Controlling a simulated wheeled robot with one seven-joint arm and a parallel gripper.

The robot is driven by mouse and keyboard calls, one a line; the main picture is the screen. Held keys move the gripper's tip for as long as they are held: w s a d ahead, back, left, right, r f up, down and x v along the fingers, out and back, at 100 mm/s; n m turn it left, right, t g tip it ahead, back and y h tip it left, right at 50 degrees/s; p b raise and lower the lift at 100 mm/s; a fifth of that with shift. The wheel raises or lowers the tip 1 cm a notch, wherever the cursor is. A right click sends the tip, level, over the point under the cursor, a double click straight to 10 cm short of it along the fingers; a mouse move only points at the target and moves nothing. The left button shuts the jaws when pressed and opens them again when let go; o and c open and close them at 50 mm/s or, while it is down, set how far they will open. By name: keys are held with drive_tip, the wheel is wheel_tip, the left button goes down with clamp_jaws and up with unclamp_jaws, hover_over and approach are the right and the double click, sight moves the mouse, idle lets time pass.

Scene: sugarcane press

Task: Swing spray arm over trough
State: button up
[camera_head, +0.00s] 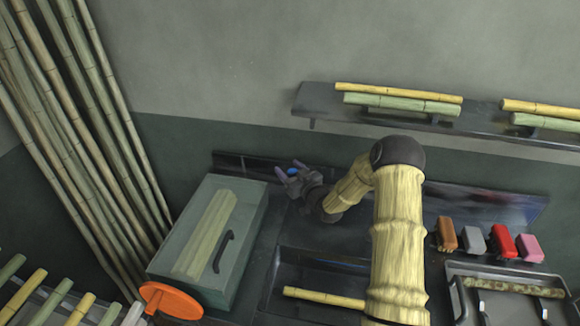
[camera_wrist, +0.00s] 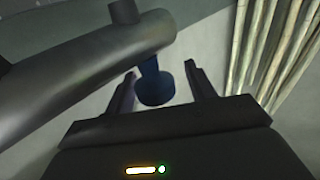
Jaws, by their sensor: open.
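The blue part hangs from a thick dark grey tube, the spray arm (camera_wrist: 90,70), which crosses the upper left of that view. In the head view only a small blue spot (camera_head: 293,172) shows at my gripper. The trough (camera_head: 277,297) is a dark sunken basin with a yellow cane (camera_head: 325,298) in it, partly hidden by my arm.
A green box press (camera_head: 240,250) with a black handle and an orange wheel (camera_head: 170,300) stands left. Coloured blocks (camera_head: 503,246) and a metal tray (camera_head: 460,272) are right. A wall shelf (camera_head: 310,104) with canes hangs above. Tall canes (camera_head: 75,130) lean at left.

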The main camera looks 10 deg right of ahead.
drive_tip(key=shift+w+d, duration=0.1)
drive_tip(key=shift+w, duration=0.05)
drive_tip(key=shift+c, duration=0.4)
clamp_jaws()
